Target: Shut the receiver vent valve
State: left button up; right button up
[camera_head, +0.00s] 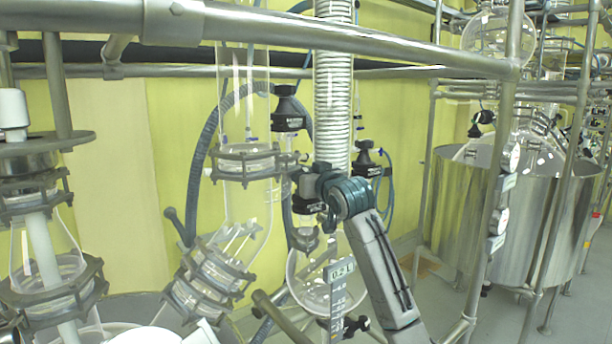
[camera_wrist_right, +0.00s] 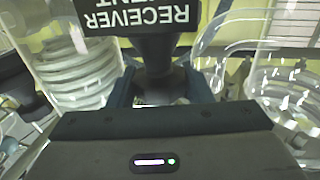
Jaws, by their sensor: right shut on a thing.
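The receiver vent valve shows in the right wrist view as a black handle (camera_wrist_right: 155,48) with an upside-down label reading RECEIVER VENT (camera_wrist_right: 140,17). My right gripper (camera_head: 312,190) reaches in from the lower right in the head view and is shut on this valve; its fingers (camera_wrist_right: 165,88) stand on both sides of the black stem in the wrist view. In the head view the valve (camera_head: 305,207) is partly hidden by the gripper, above a round glass receiver (camera_head: 300,275). Whether the valve is open or shut cannot be told. My left gripper is not in view.
Similar black valves stand close by, one above left (camera_head: 288,112) and one to the right (camera_head: 366,160). A white ribbed hose (camera_head: 333,100) runs down behind my gripper. Steel rails (camera_head: 360,42) cross above. A steel vessel (camera_head: 450,215) stands at the right.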

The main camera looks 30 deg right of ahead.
jog(key=m+g+h, duration=0.1)
jog(key=m+h, duration=0.1)
jog(key=h, duration=0.1)
jog(key=m+g+h, duration=0.1)
jog(key=m+h, duration=0.1)
jog(key=h, duration=0.1)
jog(key=shift+a+f+h, duration=0.1)
jog(key=shift+a+h, duration=0.05)
jog(key=shift+h, duration=0.15)
jog(key=shift+m+g+h, duration=0.4)
jog(key=shift+m+h, duration=0.3)
jog(key=o, duration=0.8)
jog(key=shift+c, duration=0.2)
jog(key=n+y, duration=0.1)
jog(key=y, duration=0.1)
jog(key=n+t+y, duration=0.1)
jog(key=y, duration=0.1)
jog(key=n+t+y, duration=0.1)
jog(key=n, duration=0.1)
jog(key=shift+s+d+y, duration=0.1)
jog(key=shift+d+y, duration=0.2)
jog(key=shift+y, duration=0.1)
jog(key=shift+a+n+t+y, duration=0.15)
jog(key=shift+n+t+y, duration=0.25)
jog(key=shift+n+y, duration=1.4)
